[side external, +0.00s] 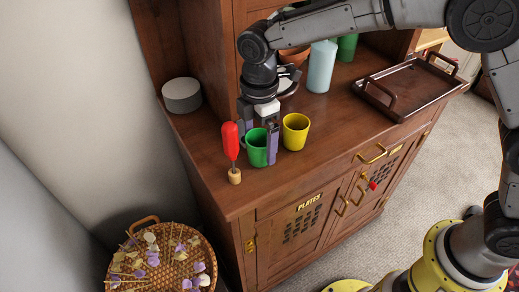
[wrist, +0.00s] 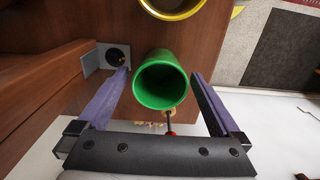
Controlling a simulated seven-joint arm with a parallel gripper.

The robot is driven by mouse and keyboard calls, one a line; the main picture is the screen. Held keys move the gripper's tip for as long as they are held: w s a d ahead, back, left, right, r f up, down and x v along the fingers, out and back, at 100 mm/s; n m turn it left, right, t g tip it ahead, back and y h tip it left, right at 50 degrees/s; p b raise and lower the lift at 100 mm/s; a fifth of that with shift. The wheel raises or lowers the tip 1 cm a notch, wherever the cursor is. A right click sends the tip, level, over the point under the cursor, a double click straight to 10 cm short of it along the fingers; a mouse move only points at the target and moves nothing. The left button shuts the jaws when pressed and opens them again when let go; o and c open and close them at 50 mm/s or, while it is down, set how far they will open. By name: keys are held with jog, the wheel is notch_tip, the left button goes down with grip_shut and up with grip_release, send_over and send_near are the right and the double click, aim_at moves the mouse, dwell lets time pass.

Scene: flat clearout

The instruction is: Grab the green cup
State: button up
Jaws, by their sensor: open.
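The green cup (side external: 257,150) stands upright near the front edge of the wooden cabinet top (side external: 211,147), with the yellow cup (side external: 296,131) just to its right. My gripper (side external: 259,143) points down over the green cup, with its purple-grey fingers apart. In the wrist view the green cup (wrist: 161,80) shows its open mouth between the two fingers of my gripper (wrist: 162,88), with gaps at both sides. It looks empty. In the side view one finger covers part of the cup.
A red-handled tool (side external: 231,144) stands upright close to the left of the green cup. A white round container (side external: 182,95) is at the back left. A light blue cylinder (side external: 321,66) and a dark tray (side external: 409,87) are to the right.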

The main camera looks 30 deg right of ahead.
jog(key=shift+f, duration=0.1)
jog(key=shift+c, duration=0.2)
jog(key=c, duration=1.5)
jog(key=shift+o, duration=0.2)
